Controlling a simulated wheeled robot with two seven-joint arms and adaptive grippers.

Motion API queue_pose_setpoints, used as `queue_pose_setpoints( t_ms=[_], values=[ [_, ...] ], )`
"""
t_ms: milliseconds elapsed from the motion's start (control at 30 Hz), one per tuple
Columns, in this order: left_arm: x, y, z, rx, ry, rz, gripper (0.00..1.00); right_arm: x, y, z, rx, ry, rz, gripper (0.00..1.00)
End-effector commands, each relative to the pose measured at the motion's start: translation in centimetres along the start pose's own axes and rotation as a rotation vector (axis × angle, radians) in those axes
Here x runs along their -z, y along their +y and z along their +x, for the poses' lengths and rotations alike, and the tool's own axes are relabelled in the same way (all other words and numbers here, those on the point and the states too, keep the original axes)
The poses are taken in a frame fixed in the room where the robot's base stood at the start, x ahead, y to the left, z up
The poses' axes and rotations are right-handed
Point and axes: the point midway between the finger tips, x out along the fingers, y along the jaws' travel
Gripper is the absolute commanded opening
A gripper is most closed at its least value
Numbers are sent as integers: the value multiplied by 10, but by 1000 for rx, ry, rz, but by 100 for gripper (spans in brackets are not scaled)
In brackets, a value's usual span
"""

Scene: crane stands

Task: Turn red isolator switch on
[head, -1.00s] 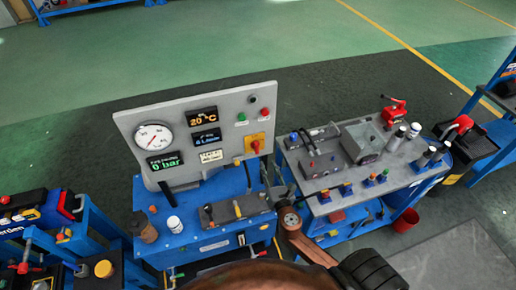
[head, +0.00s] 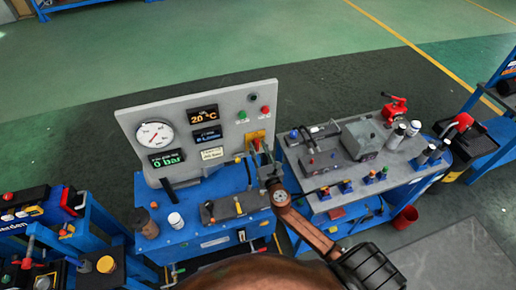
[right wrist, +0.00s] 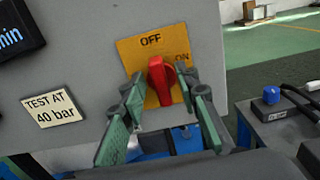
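The red isolator switch (right wrist: 160,80) sits on a yellow-orange plate (right wrist: 138,47) on the grey panel. Its handle is upright, below the word OFF; ON is printed to the upper right. My right gripper (right wrist: 159,84) is open, with one green-padded finger at each side of the handle. A gap shows at the left finger; whether the right finger touches is unclear. In the head view the right gripper (head: 264,160) is in front of the plate (head: 256,136) and mostly covers the switch. My left gripper is not in view.
The panel (head: 225,101) also carries a round gauge (head: 154,135), displays, and green and red buttons. A "TEST AT 40 bar" label (right wrist: 51,107) is left of the switch. A grey-topped bench (head: 400,160) with tools stands close on the right.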

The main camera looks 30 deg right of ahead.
Motion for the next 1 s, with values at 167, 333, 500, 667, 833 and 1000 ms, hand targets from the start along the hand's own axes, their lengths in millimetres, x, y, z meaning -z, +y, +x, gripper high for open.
queue_pose_setpoints(
  t_ms=[167,333,500,667,833,1000],
  values=[
    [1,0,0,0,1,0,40,0,0,0,0,0,1,21],
    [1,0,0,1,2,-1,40,0,0,0,0,0,1,10],
    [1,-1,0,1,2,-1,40,0,0,0,0,0,1,0],
    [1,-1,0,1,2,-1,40,0,0,0,0,0,1,0],
    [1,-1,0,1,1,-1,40,0,0,0,0,0,10,0],
    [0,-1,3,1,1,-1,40,0,0,0,1,-1,56,0]
  ],
)
